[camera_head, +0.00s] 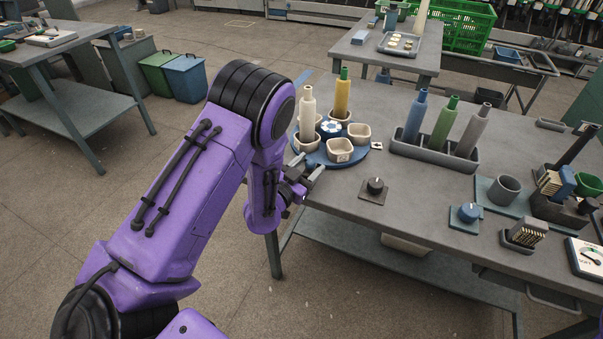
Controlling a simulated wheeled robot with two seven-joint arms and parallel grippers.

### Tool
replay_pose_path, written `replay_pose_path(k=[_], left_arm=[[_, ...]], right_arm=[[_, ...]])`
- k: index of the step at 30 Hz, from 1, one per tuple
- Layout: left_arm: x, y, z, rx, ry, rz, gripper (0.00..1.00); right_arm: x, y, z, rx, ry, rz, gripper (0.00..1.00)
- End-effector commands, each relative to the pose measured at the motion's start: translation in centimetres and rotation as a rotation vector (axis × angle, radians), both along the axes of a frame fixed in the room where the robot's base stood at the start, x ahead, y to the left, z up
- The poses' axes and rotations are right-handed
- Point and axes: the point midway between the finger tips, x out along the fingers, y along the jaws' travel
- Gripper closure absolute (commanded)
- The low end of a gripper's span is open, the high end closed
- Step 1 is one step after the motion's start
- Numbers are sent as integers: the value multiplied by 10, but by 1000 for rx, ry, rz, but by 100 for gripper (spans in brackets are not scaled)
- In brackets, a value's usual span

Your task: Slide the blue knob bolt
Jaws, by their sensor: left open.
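A blue knob (468,211) stands on a small blue square plate on the grey table; whether it is the bolt I cannot tell. My left gripper (307,168) is open and empty at the table's left edge. It is close to the near left rim of a round blue turntable (362,154); whether they touch is unclear. The blue knob is well to the right of this gripper, apart from it. My right gripper is not in view.
A black knob (375,186) is on a dark plate between the gripper and the blue knob. A grey cup (504,189) stands right.

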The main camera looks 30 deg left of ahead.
Motion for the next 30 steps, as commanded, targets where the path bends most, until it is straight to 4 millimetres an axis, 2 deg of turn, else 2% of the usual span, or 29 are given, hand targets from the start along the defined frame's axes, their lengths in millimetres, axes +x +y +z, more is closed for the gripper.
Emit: replay_pose_path(k=[6, 12, 16, 30], left_arm=[[-52, 2, -5, 2, 4, 1, 44], [-85, 4, -3, 1, 2, 0, 44], [-90, 4, -1, 0, 0, 1, 44], [-90, 4, 0, -1, 0, 2, 44]], right_arm=[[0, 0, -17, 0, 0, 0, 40], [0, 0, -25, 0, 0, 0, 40], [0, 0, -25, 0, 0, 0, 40], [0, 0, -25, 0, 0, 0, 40]])
